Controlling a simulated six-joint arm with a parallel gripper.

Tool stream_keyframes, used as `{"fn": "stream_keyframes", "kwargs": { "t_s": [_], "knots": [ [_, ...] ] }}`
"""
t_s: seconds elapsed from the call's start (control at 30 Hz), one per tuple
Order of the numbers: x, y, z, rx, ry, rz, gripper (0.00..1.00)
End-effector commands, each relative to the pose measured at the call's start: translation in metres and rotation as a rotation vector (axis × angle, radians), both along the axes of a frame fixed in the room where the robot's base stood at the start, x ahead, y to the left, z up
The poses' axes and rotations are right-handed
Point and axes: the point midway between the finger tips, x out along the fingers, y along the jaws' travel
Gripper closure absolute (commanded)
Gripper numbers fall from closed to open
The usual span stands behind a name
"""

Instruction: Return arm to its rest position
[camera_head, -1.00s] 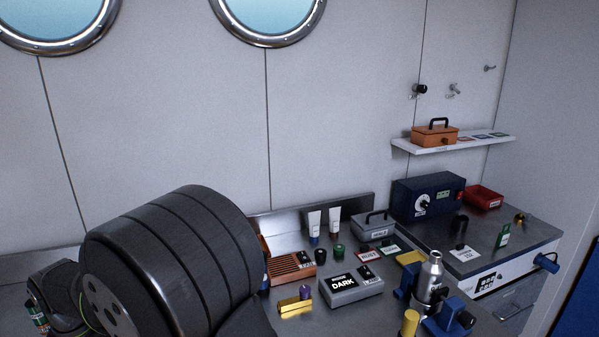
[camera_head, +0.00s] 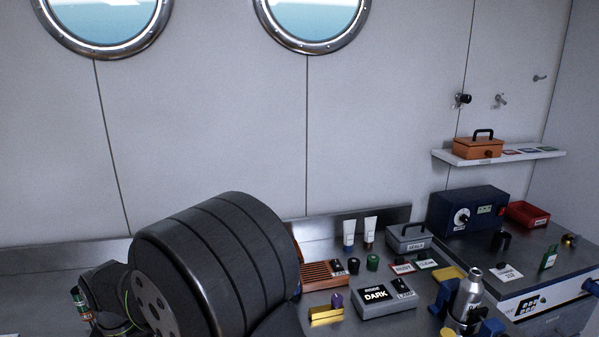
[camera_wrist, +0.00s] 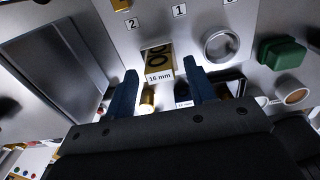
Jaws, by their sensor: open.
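My gripper (camera_wrist: 162,72) shows in the wrist view as two dark blue fingers, apart with nothing held between them. A small gold cylinder (camera_wrist: 147,99) shows between the fingers, lower down. In the head view a large dark section of my arm fills the lower left.
A blue instrument (camera_head: 468,212) is at the right. An orange toolbox (camera_head: 478,148) sits on the wall shelf.

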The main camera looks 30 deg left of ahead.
Motion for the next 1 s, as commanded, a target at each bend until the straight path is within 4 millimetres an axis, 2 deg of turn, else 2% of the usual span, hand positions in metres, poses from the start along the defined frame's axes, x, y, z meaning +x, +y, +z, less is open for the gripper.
{"fn": "stream_keyframes", "kwargs": {
  "t_s": [0.07,0.1,0.27,0.3,0.93,0.97,1.0],
  "knots": [
    [0.000,-0.001,-0.018,-0.004,0.000,0.000,0.50],
    [0.000,0.001,-0.003,0.006,0.000,0.000,0.50],
    [0.000,0.001,0.031,0.006,0.000,0.000,0.50],
    [0.006,-0.004,0.036,0.004,-0.001,-0.003,0.50],
    [0.092,-0.072,0.100,0.002,-0.001,-0.005,0.50],
    [0.095,-0.075,0.103,0.002,-0.001,-0.003,0.50],
    [0.082,-0.080,0.099,0.000,0.000,0.003,0.50]
  ]
}}
